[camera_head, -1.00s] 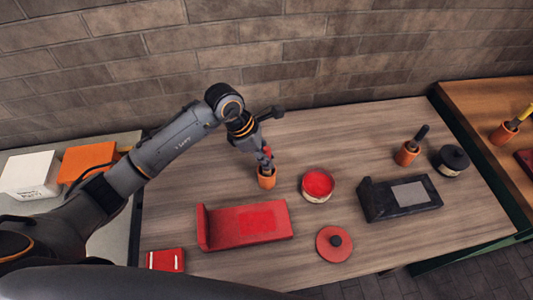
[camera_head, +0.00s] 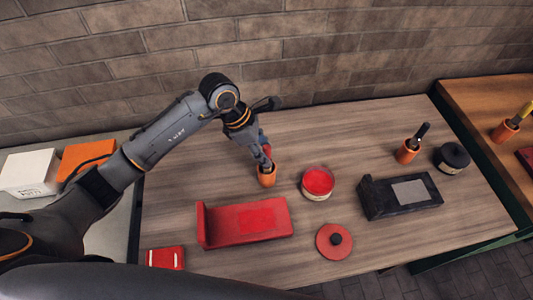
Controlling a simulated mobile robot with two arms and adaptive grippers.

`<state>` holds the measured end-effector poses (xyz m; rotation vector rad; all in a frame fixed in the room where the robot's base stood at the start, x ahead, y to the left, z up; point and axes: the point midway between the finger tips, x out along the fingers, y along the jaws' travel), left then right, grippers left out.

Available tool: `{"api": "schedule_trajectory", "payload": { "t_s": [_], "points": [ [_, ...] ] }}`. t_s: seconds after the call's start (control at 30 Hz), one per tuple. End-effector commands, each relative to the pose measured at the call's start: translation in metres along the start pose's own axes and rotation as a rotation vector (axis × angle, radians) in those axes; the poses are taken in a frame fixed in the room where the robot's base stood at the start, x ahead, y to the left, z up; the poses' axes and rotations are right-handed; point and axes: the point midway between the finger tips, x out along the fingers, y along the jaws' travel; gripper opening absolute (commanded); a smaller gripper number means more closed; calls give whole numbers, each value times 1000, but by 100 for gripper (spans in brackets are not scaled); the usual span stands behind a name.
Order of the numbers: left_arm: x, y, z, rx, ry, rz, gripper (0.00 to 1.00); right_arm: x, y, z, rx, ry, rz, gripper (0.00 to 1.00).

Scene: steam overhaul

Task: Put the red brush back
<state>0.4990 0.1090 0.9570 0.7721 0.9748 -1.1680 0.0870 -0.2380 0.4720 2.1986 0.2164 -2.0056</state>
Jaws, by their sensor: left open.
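The red brush (camera_head: 265,148) shows only as a small red part beside my left gripper's fingers. It stands at the orange cup (camera_head: 267,180) on the wooden table, and its lower end seems to be inside that cup. My left gripper (camera_head: 266,160) is open, just above the cup's rim and close around or beside the brush. The fingers hide much of the brush, so I cannot tell whether they touch it. My right gripper is not in view.
A red stand (camera_head: 245,222), a red lid (camera_head: 334,242) and a black stand (camera_head: 399,197) lie nearer the front. Another orange cup (camera_head: 406,154) with a black brush stands right. A brick wall runs behind.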

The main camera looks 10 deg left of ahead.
Motion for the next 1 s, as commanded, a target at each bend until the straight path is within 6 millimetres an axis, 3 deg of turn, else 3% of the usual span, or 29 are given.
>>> {"api": "schedule_trajectory", "payload": {
  "t_s": [0.3, 0.5, 1.0],
  "points": [
    [-68, 1, -2, 2, 2, 5, 42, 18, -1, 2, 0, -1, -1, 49],
    [-94, 0, -1, 0, 1, 2, 42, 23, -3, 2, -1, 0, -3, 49],
    [-101, -1, 0, 0, 1, -1, 42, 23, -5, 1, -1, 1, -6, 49]
  ]
}}
